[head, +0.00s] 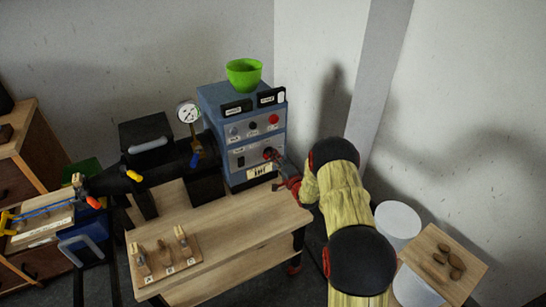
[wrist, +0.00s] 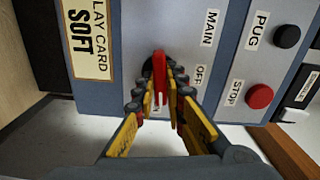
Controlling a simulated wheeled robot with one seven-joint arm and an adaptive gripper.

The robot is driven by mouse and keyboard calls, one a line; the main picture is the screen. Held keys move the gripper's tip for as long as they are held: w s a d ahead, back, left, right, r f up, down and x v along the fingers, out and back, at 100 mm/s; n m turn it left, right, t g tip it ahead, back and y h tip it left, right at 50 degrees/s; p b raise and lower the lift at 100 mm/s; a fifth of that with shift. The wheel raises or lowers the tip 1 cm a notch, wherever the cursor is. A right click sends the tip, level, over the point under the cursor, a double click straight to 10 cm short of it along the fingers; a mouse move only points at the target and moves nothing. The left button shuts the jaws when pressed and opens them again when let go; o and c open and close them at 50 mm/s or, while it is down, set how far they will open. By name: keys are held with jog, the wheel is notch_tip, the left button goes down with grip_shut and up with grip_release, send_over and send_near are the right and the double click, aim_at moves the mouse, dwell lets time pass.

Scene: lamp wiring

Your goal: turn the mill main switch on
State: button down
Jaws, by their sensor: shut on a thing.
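The mill main switch is a red handle (wrist: 159,66) on the blue-grey control panel, beside the labels MAIN and OFF. In the wrist view the handle runs up and down the picture. The same red switch (head: 268,153) shows on the lower right of the blue control box (head: 215,108) in the head view. My gripper (wrist: 163,88) is shut on the handle, with one yellow-and-black finger on each side. In the head view my gripper (head: 277,165) reaches the panel from the right and partly hides the switch.
A red STOP button (wrist: 259,96) and a black PUG button (wrist: 287,36) sit near the switch. A green bowl (head: 244,74) stands on the box. A pressure gauge (head: 188,112) is to its left.

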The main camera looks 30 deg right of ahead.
jog(key=shift+d+m, duration=0.1)
jog(key=shift+m, duration=0.6)
jog(key=c, duration=1.9)
grip_release()
jog(key=shift+o, duration=0.3)
jog(key=s, duration=1.2)
jog(key=shift+d, duration=0.2)
